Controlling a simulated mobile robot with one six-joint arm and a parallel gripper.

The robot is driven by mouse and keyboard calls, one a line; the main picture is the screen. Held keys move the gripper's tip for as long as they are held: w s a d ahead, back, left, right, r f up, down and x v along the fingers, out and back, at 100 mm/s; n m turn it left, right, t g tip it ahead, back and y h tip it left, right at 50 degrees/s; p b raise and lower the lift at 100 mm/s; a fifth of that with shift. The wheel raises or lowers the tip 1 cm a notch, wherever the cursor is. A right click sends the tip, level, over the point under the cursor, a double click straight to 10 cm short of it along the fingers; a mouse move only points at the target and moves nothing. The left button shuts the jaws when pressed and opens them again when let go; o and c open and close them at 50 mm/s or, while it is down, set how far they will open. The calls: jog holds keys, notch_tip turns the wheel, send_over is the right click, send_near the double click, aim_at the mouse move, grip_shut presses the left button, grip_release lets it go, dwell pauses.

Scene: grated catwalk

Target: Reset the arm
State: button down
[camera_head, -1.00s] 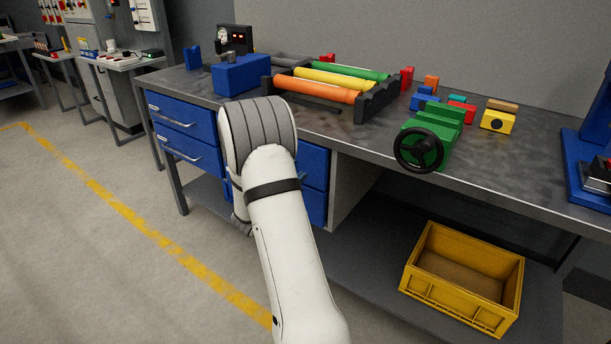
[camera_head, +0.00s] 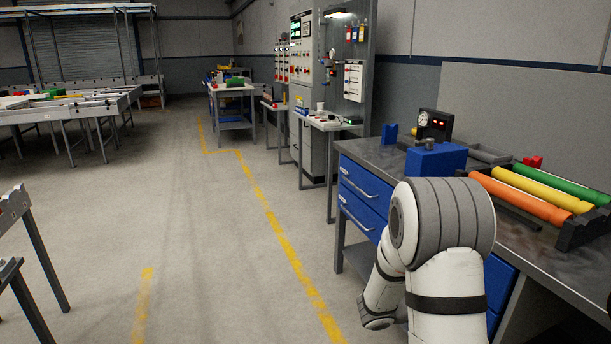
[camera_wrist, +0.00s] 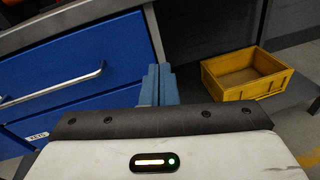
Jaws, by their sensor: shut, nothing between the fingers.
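My white arm with grey bands (camera_head: 445,245) is folded at the lower right of the head view, in front of the workbench. My gripper (camera_wrist: 159,80) shows in the wrist view, its two blue fingers together with nothing between them. It points towards the bench's blue drawers (camera_wrist: 65,75) and the space beside them. In the head view the gripper itself is hidden or out of frame.
The workbench (camera_head: 372,153) carries a blue vise-like block (camera_head: 436,160), a gauge box and coloured rollers (camera_head: 540,186). A yellow crate (camera_wrist: 250,76) lies right in the wrist view. Open floor (camera_head: 200,250) extends left, with metal tables (camera_head: 70,108) beyond.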

jog(key=s+a+r+m+g+y+p, duration=0.2)
jog(key=s+a+r+m+y+p, duration=0.25)
jog(key=s+r, duration=0.25)
jog(key=s+a+r+m+g+y+p, duration=0.2)
jog(key=s+a+r+m+y+p, duration=0.15)
jog(key=s+r+m, duration=0.35)
jog(key=s+a+r+m+t+y+p, duration=0.2)
jog(key=s+a+r+m+y+p, duration=0.1)
jog(key=a, duration=0.4)
jog(key=s+a+r+m+t+y+p, duration=0.2)
jog(key=s+a+r+m+y+p, duration=0.1)
jog(key=a+r+y+p, duration=0.2)
jog(key=a+r, duration=0.1)
jog(key=a, duration=0.1)
jog(key=shift+a+r+y, duration=0.3)
jog(key=shift+a+r, duration=0.05)
jog(key=shift+r, duration=0.05)
